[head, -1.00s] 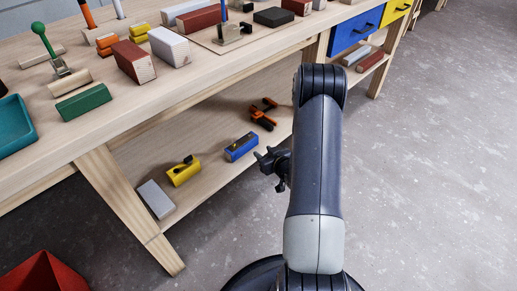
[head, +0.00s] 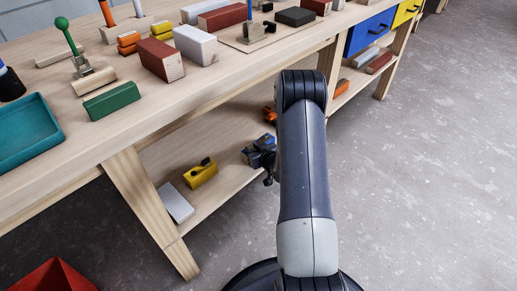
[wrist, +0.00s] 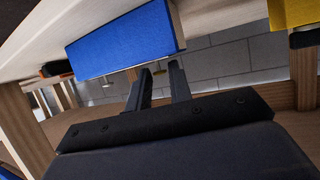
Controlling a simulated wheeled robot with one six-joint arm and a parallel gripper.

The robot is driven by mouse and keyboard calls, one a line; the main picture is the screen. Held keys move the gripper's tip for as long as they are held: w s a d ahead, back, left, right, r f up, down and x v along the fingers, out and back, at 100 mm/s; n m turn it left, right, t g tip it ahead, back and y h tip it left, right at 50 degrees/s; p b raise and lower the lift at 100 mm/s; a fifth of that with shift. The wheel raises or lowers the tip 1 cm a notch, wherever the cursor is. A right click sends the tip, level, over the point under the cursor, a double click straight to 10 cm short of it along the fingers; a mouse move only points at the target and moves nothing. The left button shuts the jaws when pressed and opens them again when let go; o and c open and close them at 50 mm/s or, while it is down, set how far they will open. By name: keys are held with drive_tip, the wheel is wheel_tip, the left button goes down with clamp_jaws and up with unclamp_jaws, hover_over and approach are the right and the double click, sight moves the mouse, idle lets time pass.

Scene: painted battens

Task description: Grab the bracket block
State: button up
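A blue block (wrist: 125,40) is close ahead in the wrist view, which looks upside down, with the shelf at the top. Small brassy fittings show at its top side, near my fingertips; their shape is unclear. In the head view, my gripper (head: 264,163) is at the lower shelf and hides most of that block. My gripper in the wrist view (wrist: 156,82) has its two fingers apart, with nothing clearly held. A yellow block (head: 201,175) with a black fitting stands to the left; its edge shows in the wrist view (wrist: 292,12). I cannot tell which block is called the bracket block.
The lower shelf (head: 235,180) also holds a grey block (head: 175,203) and an orange tool (head: 270,115). The bench top above carries several blocks and a teal tray (head: 58,137). A bench leg (head: 150,210) stands at the left. The floor at right is clear.

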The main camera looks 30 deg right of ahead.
clamp_jaws()
idle(0.3)
